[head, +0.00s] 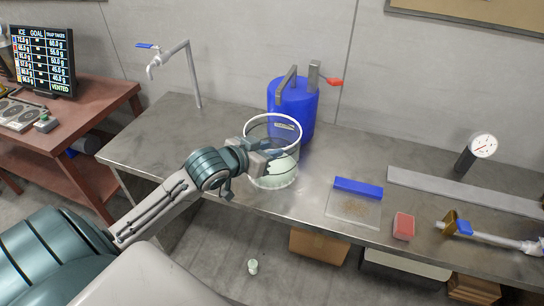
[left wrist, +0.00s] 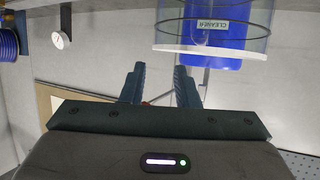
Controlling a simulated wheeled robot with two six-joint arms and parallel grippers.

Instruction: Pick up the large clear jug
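The large clear jug (head: 287,150) stands upright on the metal bench near its front edge, with something pale greenish in its lower part. In the left wrist view the jug (left wrist: 243,35) appears upside down at the top right, beyond the fingers. My left gripper (head: 266,154) overlaps the jug's left side in the head view; contact cannot be told. In the left wrist view its two fingers (left wrist: 160,82) are apart, with no jug wall visible between them. My right gripper is in neither view.
A blue container (head: 305,105) stands just behind the jug. A bent tap (head: 188,65) rises at the back left. To the right lie a blue block (head: 358,188), a clear sheet (head: 348,212), a red block (head: 403,227) and a valved pipe (head: 495,237). The bench left of the jug is clear.

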